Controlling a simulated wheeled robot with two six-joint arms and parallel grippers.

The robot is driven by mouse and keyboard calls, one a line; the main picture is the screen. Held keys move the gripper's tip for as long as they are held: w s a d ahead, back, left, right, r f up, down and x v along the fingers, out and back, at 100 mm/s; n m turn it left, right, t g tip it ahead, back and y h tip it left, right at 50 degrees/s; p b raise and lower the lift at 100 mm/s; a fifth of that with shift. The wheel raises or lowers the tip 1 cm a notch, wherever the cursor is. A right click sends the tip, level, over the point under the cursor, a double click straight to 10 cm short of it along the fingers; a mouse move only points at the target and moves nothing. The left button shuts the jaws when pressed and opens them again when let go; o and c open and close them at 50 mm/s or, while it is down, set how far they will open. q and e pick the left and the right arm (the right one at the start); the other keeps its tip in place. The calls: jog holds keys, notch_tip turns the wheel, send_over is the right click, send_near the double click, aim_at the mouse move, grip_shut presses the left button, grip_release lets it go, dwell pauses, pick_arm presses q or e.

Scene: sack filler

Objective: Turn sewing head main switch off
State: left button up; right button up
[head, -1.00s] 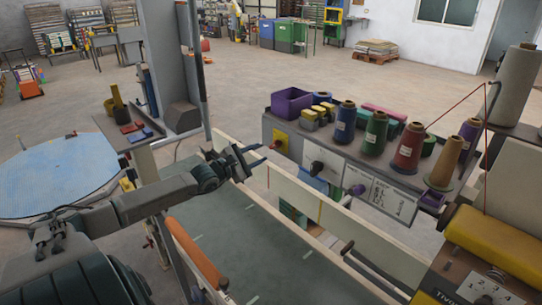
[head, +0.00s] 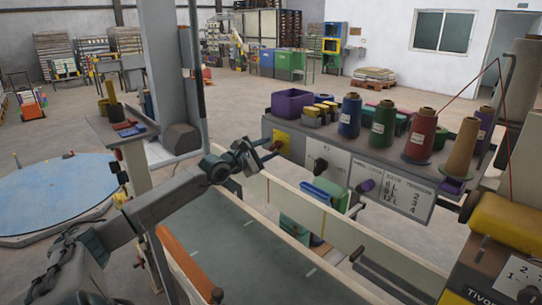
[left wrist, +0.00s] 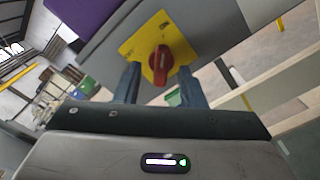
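The main switch is a red rotary knob (head: 278,146) on a yellow plate (head: 283,137), at the left end of the grey control panel under the thread shelf. In the left wrist view the red knob (left wrist: 161,62) sits close ahead, with a pale mark on its face. My left gripper (head: 268,150) is at the knob in the head view. In the left wrist view its two fingers (left wrist: 160,84) are apart, one on each side of the knob's lower part. I cannot tell whether they touch it. My right gripper is not in view.
Several thread cones, such as a blue one (head: 349,116), and a purple bin (head: 292,103) stand above. A pale conveyor rail (head: 295,205) runs below my left arm.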

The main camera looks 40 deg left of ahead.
pick_arm(q)
jog(key=shift+w, duration=0.6)
jog(key=shift+w+d, duration=0.2)
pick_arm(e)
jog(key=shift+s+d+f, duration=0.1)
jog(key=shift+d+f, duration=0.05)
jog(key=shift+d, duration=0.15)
pick_arm(q)
jog(key=c, duration=0.7)
jog(key=shift+o, duration=0.2)
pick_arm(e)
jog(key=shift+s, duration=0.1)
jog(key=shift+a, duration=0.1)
